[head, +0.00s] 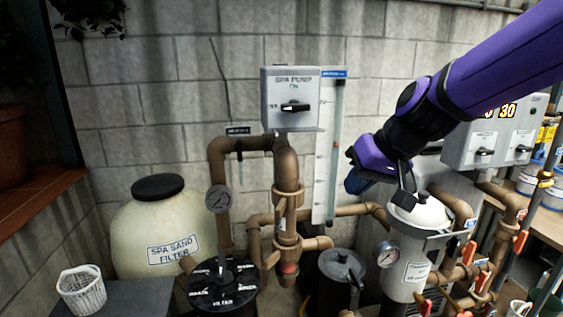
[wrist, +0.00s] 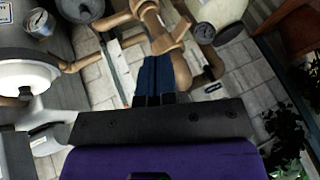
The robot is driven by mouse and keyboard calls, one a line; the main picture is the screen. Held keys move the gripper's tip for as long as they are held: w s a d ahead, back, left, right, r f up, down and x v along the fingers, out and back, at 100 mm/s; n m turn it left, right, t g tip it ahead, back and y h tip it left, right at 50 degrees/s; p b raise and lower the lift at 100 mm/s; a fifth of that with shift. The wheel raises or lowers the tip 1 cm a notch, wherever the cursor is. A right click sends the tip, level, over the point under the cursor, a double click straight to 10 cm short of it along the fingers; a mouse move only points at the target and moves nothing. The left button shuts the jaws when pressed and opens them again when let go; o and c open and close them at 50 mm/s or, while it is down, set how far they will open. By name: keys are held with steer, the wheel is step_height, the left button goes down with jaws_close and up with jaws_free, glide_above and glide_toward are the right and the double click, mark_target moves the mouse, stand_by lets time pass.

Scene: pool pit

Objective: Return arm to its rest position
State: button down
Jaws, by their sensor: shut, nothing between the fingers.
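My purple arm (head: 500,65) reaches in from the upper right in the head view, bent at the wrist. My gripper (head: 357,183) points down and to the left, in front of the block wall and just left of the white-lidded canister (head: 418,212). In the wrist view my gripper (wrist: 162,78) shows its two blue fingers side by side, shut with nothing between them. The fingers look apart from the pipes and equipment around them.
Brown pipes (head: 286,170), a pressure gauge (head: 387,254) and red-handled valves stand close by. The spa pump switch box (head: 291,99) is on the wall. A sand filter tank (head: 158,228) and a white basket (head: 82,291) are at left. A control box (head: 494,135) is behind my arm.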

steer(key=s+d+r+m+h, duration=0.1)
steer(key=s+d+r+h, duration=0.1)
steer(key=s+d, duration=0.5)
steer(key=s+d+r+m+h, duration=0.1)
steer(key=s+d+h, duration=0.2)
steer(key=s+d, duration=0.5)
steer(key=s, duration=0.3)
steer(key=shift+r+t, duration=0.4)
